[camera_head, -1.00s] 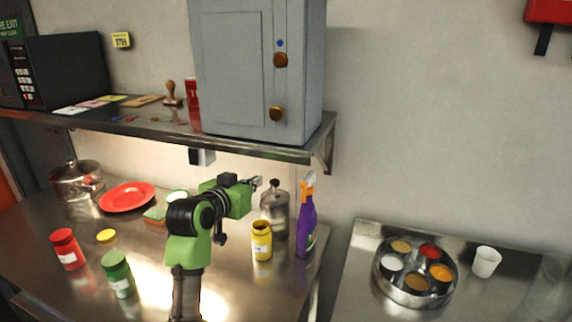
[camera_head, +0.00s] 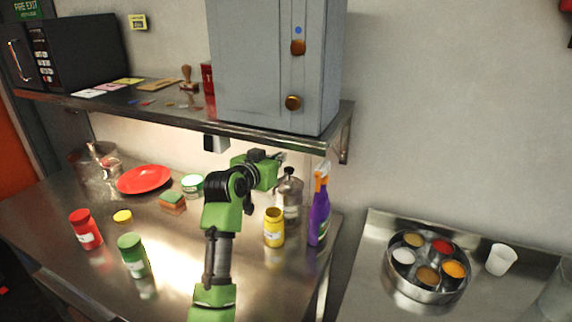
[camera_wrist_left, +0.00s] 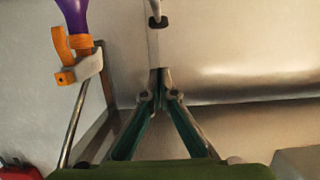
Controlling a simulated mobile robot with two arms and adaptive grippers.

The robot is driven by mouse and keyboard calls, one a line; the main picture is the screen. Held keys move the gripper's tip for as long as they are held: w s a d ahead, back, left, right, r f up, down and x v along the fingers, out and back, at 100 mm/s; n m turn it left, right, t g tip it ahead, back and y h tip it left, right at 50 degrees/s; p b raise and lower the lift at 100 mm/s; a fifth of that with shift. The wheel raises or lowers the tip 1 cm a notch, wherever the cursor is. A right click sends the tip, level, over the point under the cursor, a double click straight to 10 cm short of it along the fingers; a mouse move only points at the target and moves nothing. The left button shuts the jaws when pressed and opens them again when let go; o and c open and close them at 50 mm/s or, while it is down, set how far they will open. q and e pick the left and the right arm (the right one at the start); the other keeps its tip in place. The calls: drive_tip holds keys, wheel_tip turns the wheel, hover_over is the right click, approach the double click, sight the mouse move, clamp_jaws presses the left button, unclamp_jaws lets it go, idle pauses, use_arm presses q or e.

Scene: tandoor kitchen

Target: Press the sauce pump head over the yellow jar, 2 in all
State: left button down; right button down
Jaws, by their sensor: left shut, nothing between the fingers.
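The sauce pump is a grey metal container (camera_head: 289,205) with a dark pump head (camera_head: 289,171) on top, at the back right of the steel table. An open yellow jar (camera_head: 273,228) stands in front of it. My left gripper (camera_head: 281,156) is shut and empty, just above and left of the pump head in the head view. A gap shows between them there. Its closed fingers (camera_wrist_left: 158,50) also show in the left wrist view. A small dark knob beyond their tips may be the pump head; I cannot be sure. My right gripper is not in view.
A purple spray bottle (camera_head: 319,215) stands right of the pump, close to the table edge. A steel shelf (camera_head: 170,115) with a grey cabinet (camera_head: 270,70) hangs above. Red (camera_head: 86,230) and green (camera_head: 133,256) jars stand at left. A spice tin (camera_head: 428,290) is on the right counter.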

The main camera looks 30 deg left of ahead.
use_arm(q)
drive_tip(key=p, duration=0.1)
hover_over(286, 174)
drive_tip(key=shift+w+f, duration=0.15)
drive_tip(key=shift+f, duration=0.45)
wheel_tip(286, 174, down, 3)
drive_tip(key=shift+r+p, duration=0.1)
drive_tip(key=shift+p, duration=0.5)
drive_tip(key=shift+s+f, duration=0.2)
drive_tip(key=shift+f, duration=0.4)
